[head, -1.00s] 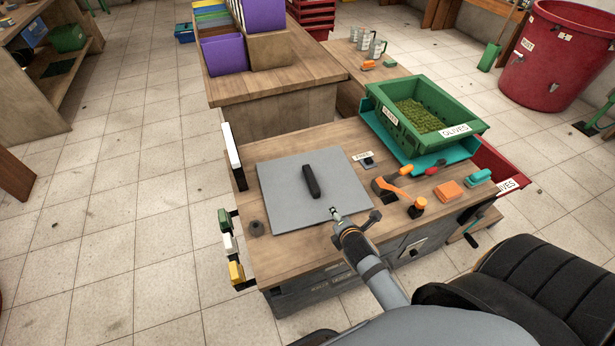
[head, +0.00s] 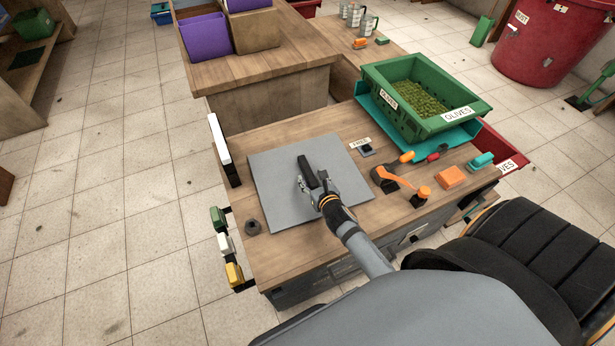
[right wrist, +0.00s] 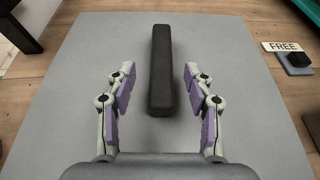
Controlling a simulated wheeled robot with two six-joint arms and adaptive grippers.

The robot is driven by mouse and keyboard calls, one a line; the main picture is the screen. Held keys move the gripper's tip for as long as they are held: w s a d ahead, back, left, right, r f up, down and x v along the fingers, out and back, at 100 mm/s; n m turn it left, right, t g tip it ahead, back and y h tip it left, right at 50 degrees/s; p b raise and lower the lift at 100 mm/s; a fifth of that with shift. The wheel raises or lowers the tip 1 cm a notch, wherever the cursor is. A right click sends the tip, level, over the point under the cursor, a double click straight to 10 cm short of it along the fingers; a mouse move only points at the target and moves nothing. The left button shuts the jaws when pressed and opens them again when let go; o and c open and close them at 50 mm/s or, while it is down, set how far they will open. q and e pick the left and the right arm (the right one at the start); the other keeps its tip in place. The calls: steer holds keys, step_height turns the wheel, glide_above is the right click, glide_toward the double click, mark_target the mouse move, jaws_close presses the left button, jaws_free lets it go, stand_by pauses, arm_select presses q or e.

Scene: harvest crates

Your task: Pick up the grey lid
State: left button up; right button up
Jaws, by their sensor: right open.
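The grey lid (head: 281,206) lies flat on the wooden workbench, a square sheet with a black bar handle (head: 308,172) in its middle. My right gripper (head: 312,181) is over the lid at the near end of the handle. In the right wrist view the gripper (right wrist: 162,92) is open, with one finger on each side of the black handle (right wrist: 161,70) and a gap on both sides. The lid (right wrist: 85,75) fills most of that view. My left gripper is not in view.
A green crate of olives (head: 373,98) stands on a teal tray at the back right. Orange-handled tools (head: 395,179), an orange block (head: 451,176) and a FREE sign (head: 360,143) lie right of the lid. A small dark knob (head: 252,227) sits at its left.

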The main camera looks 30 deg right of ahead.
mark_target(309, 172)
steer(key=b+x, duration=0.1)
steer(key=x, duration=0.4)
steer(key=shift+w+d, duration=0.1)
steer(key=shift+d, duration=0.05)
steer(key=shift+r, duration=0.1)
steer(key=shift+c, duration=0.6)
jaws_close()
